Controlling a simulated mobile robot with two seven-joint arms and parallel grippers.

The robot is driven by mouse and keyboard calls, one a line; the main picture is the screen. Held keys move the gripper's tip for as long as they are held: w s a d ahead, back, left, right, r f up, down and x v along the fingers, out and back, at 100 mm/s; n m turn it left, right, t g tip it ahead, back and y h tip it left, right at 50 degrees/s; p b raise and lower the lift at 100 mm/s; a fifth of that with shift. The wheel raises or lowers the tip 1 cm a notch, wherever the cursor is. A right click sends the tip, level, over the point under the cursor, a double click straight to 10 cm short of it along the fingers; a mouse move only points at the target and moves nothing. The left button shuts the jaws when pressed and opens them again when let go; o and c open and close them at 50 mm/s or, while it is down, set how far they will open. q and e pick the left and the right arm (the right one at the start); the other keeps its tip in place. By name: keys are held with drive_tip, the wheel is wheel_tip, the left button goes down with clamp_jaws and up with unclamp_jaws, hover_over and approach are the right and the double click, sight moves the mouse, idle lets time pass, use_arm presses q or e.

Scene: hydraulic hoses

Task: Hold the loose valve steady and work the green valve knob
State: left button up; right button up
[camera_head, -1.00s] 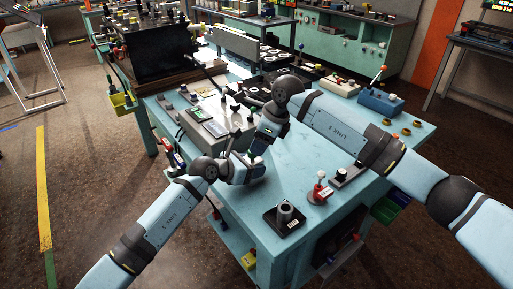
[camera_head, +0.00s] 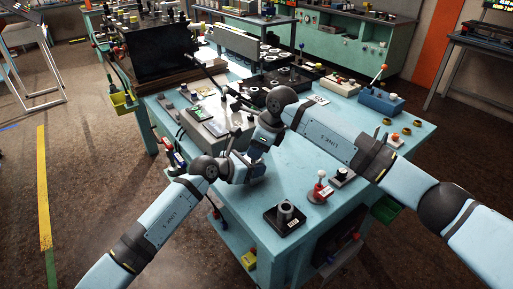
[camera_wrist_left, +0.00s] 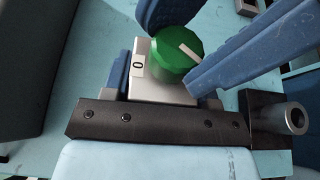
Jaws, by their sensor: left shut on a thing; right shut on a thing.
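The loose valve has a silver-grey block body (camera_wrist_left: 150,88) with a white label reading 0. A round green knob (camera_wrist_left: 172,58) with a pale pointer line sits on top of it. My left gripper (camera_head: 240,166) is shut on the valve body, with its blue fingers on either side in the left wrist view (camera_wrist_left: 170,98). My right gripper (camera_head: 260,143) comes from above. Its blue fingers in the left wrist view (camera_wrist_left: 198,58) lie on both sides of the green knob, shut on it. In the head view the grippers hide most of the valve.
A grey panel box (camera_head: 207,127) stands just left of the grippers on the blue bench (camera_head: 318,150). A dark block with a grey cylinder (camera_head: 286,213) and a red-based lever (camera_head: 320,190) stand toward the front. The bench top between is mostly clear.

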drive_tip(key=m+t, duration=0.1)
drive_tip(key=m, duration=0.2)
drive_tip(key=shift+s+a+m+h, duration=0.1)
drive_tip(key=shift+s+m+h, duration=0.05)
drive_tip(key=shift+m+h, duration=0.2)
drive_tip(key=shift+s+a+m+t+h, duration=0.1)
drive_tip(key=shift+m+t+h, duration=0.45)
drive_tip(key=shift+m, duration=1.3)
drive_tip(key=shift+t, duration=0.25)
drive_tip(key=o, duration=0.9)
drive_tip(key=shift+r, duration=0.1)
drive_tip(key=shift+s+a, duration=0.1)
drive_tip(key=shift+s, duration=0.05)
drive_tip(key=shift+a, duration=0.1)
